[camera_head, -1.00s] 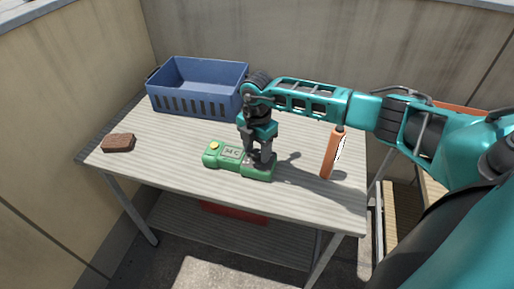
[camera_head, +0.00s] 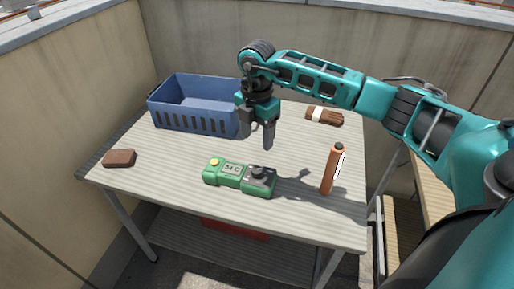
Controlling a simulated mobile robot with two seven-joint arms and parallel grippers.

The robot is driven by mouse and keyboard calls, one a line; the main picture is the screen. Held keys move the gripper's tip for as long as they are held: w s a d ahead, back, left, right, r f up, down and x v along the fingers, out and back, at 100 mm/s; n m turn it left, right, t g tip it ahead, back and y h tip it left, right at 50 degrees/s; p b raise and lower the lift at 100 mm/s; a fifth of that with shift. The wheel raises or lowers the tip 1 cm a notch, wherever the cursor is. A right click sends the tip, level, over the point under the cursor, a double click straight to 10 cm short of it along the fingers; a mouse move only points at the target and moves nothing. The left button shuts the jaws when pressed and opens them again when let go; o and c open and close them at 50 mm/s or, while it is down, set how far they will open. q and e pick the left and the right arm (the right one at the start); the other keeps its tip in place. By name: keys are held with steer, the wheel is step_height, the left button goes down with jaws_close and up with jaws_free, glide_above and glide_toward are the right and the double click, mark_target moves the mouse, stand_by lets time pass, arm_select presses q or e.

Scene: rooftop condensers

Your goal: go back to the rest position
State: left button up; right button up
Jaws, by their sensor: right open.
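My right gripper (camera_head: 258,138) is open and empty, pointing down above the table, behind the green device and in front of the blue crate's right end. The green device (camera_head: 240,177) with a small display and a yellow button lies on the table near its front edge, apart from the gripper. My left gripper is not in view.
Walls stand behind and left.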

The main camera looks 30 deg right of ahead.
steer(key=shift+r, duration=0.8)
